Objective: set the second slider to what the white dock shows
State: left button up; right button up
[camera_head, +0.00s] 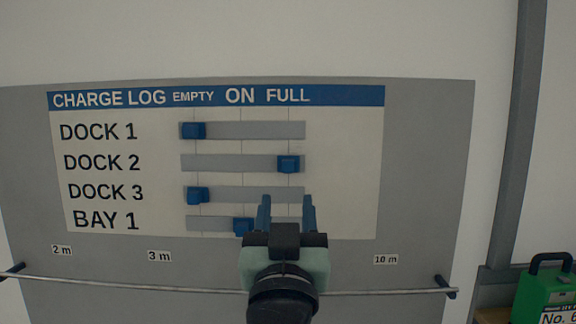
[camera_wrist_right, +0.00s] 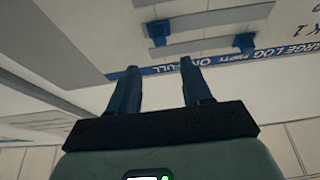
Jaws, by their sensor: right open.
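The charge log board (camera_head: 340,190) fills the middle of the head view. The second slider, in the DOCK 2 row, has a blue knob (camera_head: 289,163) under FULL, near the right end of its grey track (camera_head: 230,162). This knob also shows in the right wrist view (camera_wrist_right: 158,30). My right gripper (camera_head: 286,205) is open and empty, in front of the lower rows, below the DOCK 2 knob in the picture. It hides part of the DOCK 3 and BAY 1 tracks. Its fingers show in the wrist view (camera_wrist_right: 157,72). The white dock and my left gripper are not in view.
The DOCK 1 knob (camera_head: 194,130) and DOCK 3 knob (camera_head: 198,195) are under EMPTY. The BAY 1 knob (camera_head: 243,226) is near ON, beside my gripper. A metal rail (camera_head: 380,292) crosses below the board. A green case (camera_head: 545,292) stands at the lower right.

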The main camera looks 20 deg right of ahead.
aim_at(288, 168)
jog(key=p+x, duration=0.2)
jog(key=x, duration=0.6)
jog(key=shift+w+d+r, duration=0.1)
jog(key=shift+w, duration=0.25)
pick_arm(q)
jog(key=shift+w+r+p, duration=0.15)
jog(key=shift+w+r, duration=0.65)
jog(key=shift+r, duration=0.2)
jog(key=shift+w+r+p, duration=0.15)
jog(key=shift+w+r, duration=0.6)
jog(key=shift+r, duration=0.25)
pick_arm(e)
jog(key=shift+w+d+r, duration=0.15)
jog(key=shift+w+d, duration=0.05)
jog(key=shift+w, duration=0.5)
jog(key=shift+c, duration=0.3)
grip_shut()
